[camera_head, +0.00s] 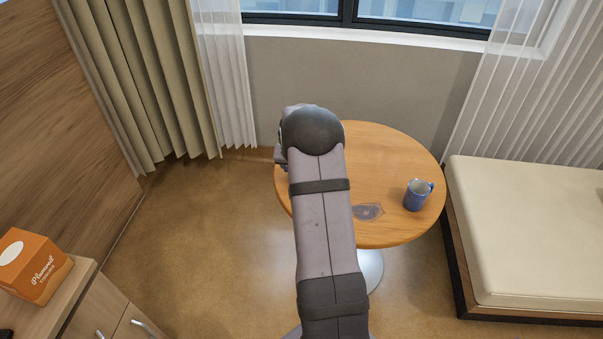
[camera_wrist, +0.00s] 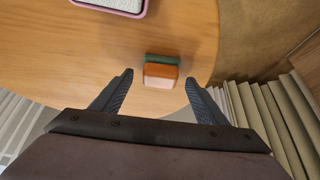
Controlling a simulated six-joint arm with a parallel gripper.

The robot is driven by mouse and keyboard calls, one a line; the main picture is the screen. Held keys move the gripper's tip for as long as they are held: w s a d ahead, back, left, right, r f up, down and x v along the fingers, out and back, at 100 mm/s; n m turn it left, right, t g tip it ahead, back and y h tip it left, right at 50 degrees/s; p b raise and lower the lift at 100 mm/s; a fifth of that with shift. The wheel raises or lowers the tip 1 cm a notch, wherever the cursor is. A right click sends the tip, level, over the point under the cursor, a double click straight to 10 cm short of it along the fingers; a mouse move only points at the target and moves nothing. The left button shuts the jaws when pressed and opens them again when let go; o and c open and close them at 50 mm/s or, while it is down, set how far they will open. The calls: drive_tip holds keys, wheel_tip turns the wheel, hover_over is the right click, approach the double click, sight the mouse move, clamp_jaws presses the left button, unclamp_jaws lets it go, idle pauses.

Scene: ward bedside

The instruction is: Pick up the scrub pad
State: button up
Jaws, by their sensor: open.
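The scrub pad (camera_wrist: 161,72), an orange block with a green layer along its far side, lies on the round wooden table (camera_wrist: 60,60) near the table's edge in the wrist view. My gripper (camera_wrist: 159,78) is open and empty. Its two fingers are spread wide, with the pad showing between and slightly beyond the tips. I cannot tell how high the fingers are above it. In the head view my arm covers the pad and most of the gripper over the left part of the table (camera_head: 385,160).
A pink-rimmed tray (camera_wrist: 83,4) with a pale inside sits at the top of the wrist view. A blue mug (camera_head: 416,196) and a greyish patch (camera_head: 369,211) are on the table's right side. A bed (camera_head: 530,230) stands right of the table, curtains (camera_head: 135,80) to the left.

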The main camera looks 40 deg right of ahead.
drive_tip(key=shift+w+d+f, duration=0.25)
drive_tip(key=shift+f, duration=0.4)
drive_tip(key=c, duration=1.1)
drive_tip(key=shift+c, duration=0.2)
drive_tip(key=shift+r, duration=0.1)
wheel_tip(320, 180, up, 10)
drive_tip(key=shift+f+p, duration=0.1)
drive_tip(key=shift+p, duration=0.35)
